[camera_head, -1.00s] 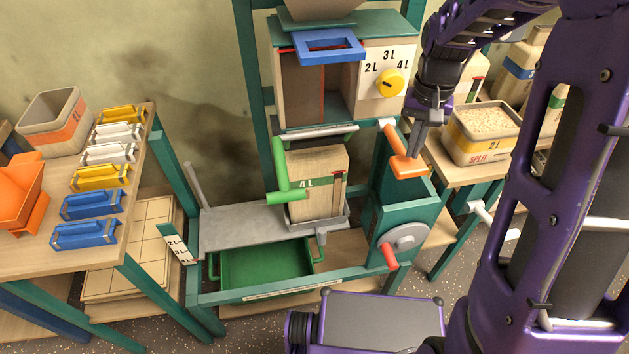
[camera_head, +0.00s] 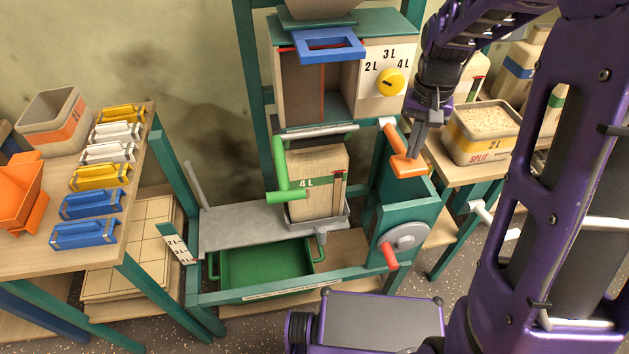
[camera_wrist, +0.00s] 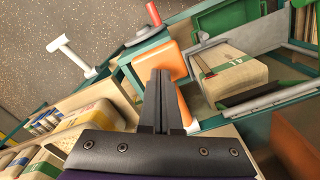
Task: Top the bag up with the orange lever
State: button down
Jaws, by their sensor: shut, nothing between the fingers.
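The orange lever (camera_head: 407,163) sits at the top of the green column on the machine's right side. It also shows in the wrist view (camera_wrist: 160,65), partly behind my fingers. My gripper (camera_head: 416,150) is shut and empty, its tips pointing down right at the lever's orange end; I cannot tell whether they touch it. The tan bag (camera_head: 322,190), marked 4L with a green band, stands upright on a grey tray under the hopper outlet. The bag shows in the wrist view too (camera_wrist: 232,72). A green lever (camera_head: 281,170) hangs in front of the bag's left side.
A yellow dial (camera_head: 390,83) reads among 2L, 3L and 4L. A red-handled crank wheel (camera_head: 405,238) is below the lever. A green bin (camera_head: 265,270) sits low.

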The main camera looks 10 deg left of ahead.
aim_at(410, 162)
jog(key=shift+f+b, duration=1.5)
jog(key=shift+f, duration=0.85)
dwell(0.6)
notch_tip(410, 162, up, 9)
jog(key=p, duration=0.7)
jog(key=shift+r, duration=0.2)
jog(key=shift+f, duration=0.15)
